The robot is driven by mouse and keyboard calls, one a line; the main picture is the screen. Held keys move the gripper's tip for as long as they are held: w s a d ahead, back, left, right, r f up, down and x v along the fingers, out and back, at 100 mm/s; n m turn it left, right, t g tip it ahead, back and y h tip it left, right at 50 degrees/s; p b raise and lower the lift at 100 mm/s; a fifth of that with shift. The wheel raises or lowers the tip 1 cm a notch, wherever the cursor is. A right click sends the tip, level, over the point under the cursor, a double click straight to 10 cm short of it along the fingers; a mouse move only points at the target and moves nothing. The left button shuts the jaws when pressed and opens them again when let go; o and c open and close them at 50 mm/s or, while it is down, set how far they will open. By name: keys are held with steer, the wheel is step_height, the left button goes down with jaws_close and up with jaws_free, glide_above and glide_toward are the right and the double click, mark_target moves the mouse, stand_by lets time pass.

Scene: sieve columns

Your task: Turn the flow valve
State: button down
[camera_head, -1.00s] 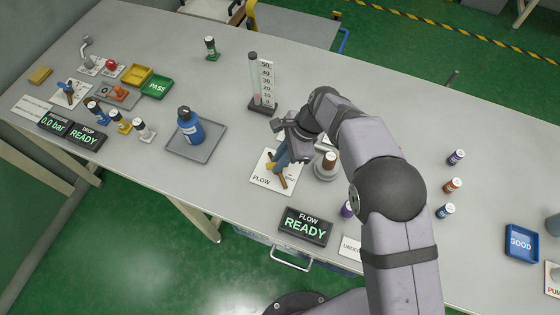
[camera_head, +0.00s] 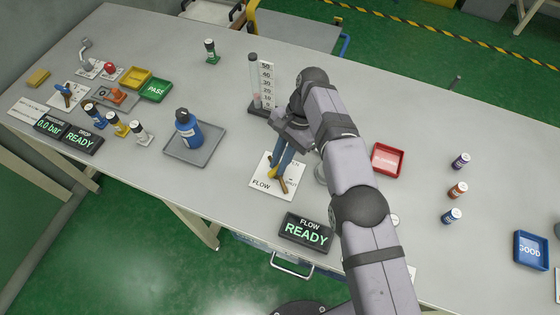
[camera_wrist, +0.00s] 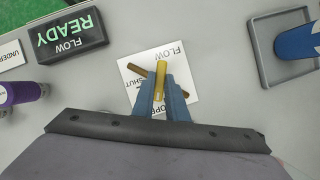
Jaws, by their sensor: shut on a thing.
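The flow valve stands on a white card (camera_head: 262,184) marked FLOW. In the wrist view the card shows the words SHUT and OPEN, the latter partly hidden. The valve has a yellow handle (camera_wrist: 161,69) and a brown bar (camera_wrist: 137,69) lying slantwise beside it. My gripper (camera_wrist: 163,86) has its blue fingers on both sides of the yellow handle and is shut on it. In the head view the gripper (camera_head: 279,168) reaches down to the valve from above, and its fingers hide part of the handle.
The FLOW display (camera_head: 305,233) reads READY in front of the card. A clear column with a scale (camera_head: 267,84) stands behind the gripper. A blue bottle (camera_head: 188,128) stands on a grey tray (camera_head: 205,154) to the left. A red tray (camera_head: 387,160) lies right of my arm.

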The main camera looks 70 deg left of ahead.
steer(key=shift+n, duration=0.3)
stand_by(0.5)
steer(key=c, duration=1.8)
jaws_free()
steer(key=shift+o, duration=0.2)
step_height(320, 180, up, 10)
steer(key=p, duration=0.6)
steer(key=shift+p, duration=0.3)
